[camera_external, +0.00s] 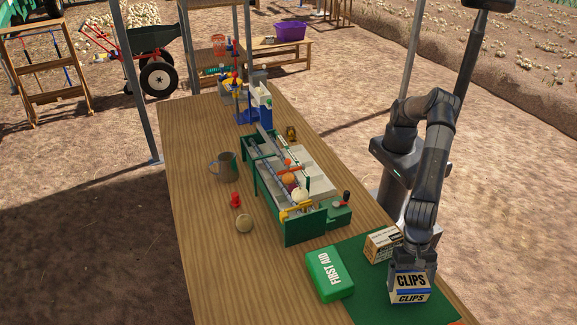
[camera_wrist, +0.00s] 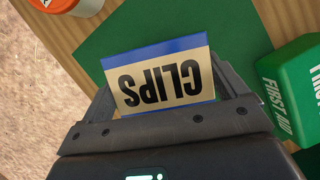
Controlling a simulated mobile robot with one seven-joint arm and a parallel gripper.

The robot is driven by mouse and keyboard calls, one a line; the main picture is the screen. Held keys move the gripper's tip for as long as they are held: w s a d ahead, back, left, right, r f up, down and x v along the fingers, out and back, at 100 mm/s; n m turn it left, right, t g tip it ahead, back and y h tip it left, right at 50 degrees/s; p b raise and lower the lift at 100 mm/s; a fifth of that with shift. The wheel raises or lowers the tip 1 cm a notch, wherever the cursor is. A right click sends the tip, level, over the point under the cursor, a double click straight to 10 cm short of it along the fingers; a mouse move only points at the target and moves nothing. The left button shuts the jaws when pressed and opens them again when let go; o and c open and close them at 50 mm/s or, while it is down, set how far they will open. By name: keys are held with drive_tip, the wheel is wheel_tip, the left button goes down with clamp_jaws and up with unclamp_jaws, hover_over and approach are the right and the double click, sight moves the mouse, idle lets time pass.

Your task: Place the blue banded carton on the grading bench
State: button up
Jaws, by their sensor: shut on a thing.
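The blue banded carton (camera_external: 409,290) is tan with blue bands and the word CLIPS, at the front right over the green mat (camera_external: 372,308). In the wrist view the carton (camera_wrist: 165,76) sits between my fingers. My gripper (camera_external: 411,268) comes down from above and is shut on the carton; it also shows in the wrist view (camera_wrist: 172,88). I cannot tell whether the carton touches the mat. The mat lies on a long wooden table (camera_external: 205,255). Which surface is the grading bench is not marked; a low wooden bench (camera_external: 292,47) stands at the back.
A green first aid box (camera_external: 329,273) and another tan carton (camera_external: 383,244) stand close by on the mat. A green elevator machine (camera_external: 285,185) fills the table's middle. The table's front left is clear.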

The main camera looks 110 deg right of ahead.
sight(411, 275)
drive_tip(key=shift+s+a+f, duration=0.1)
drive_tip(key=shift+a+f, duration=0.25)
drive_tip(key=shift+f, duration=1.85)
drive_tip(key=o, duration=0.9)
drive_tip(key=shift+f, duration=0.15)
drive_tip(key=v, duration=1.1)
drive_tip(key=shift+r, duration=0.25)
drive_tip(key=shift+d+r, duration=0.2)
drive_tip(key=shift+r, duration=0.2)
